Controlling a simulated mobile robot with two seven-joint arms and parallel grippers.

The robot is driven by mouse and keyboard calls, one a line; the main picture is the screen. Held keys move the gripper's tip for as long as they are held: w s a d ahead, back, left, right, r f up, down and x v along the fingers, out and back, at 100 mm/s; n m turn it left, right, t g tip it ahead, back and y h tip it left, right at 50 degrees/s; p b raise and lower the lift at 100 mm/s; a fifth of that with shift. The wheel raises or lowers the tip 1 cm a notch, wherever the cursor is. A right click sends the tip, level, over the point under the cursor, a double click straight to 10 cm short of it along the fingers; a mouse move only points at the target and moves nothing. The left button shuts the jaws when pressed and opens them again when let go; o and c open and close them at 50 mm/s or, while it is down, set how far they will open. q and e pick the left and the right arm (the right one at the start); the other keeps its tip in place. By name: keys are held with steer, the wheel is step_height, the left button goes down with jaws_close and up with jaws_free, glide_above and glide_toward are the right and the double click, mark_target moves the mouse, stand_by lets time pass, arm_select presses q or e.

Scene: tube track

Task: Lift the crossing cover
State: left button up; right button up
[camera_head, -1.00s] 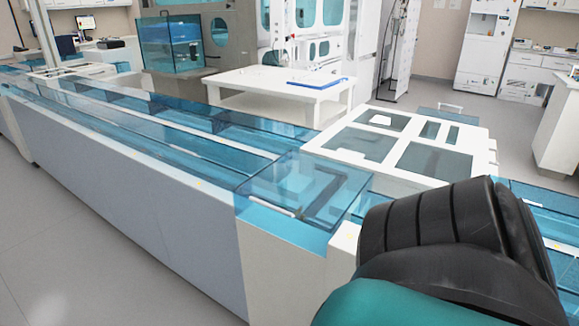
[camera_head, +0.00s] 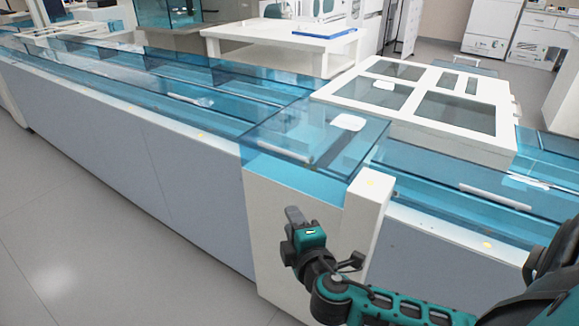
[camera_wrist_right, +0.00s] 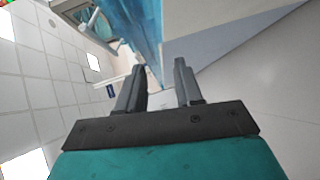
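What looks like the crossing cover (camera_head: 318,127) is a see-through blue box-like lid at the near corner of the track in the head view. It sits level on the white track body, with a white bar handle (camera_head: 285,152) along its near side and a white patch on top. My right gripper (camera_head: 297,220) is in front of the track's white end panel, below the cover and apart from it. In the right wrist view its two fingers (camera_wrist_right: 158,85) stand apart with nothing between them. My left gripper is not in view.
A white framed lid with dark panes (camera_head: 425,90) adjoins the cover behind. Long blue clear covers (camera_head: 130,85) run to the left, and another (camera_head: 480,180) runs right with a white handle. A white post (camera_head: 368,215) stands beside the gripper. The floor at left is clear.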

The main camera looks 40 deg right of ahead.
mark_target(284, 150)
step_height(284, 150, up, 6)
steer(key=w+d+n+t+h+b, duration=0.1)
steer(key=w+d+n+t+h, duration=0.1)
steer(key=t, duration=0.1)
steer(key=x, duration=1.2)
steer(key=shift+d+r, duration=0.15)
steer(key=shift+d, duration=0.05)
steer(key=shift+c, duration=0.2)
jaws_close()
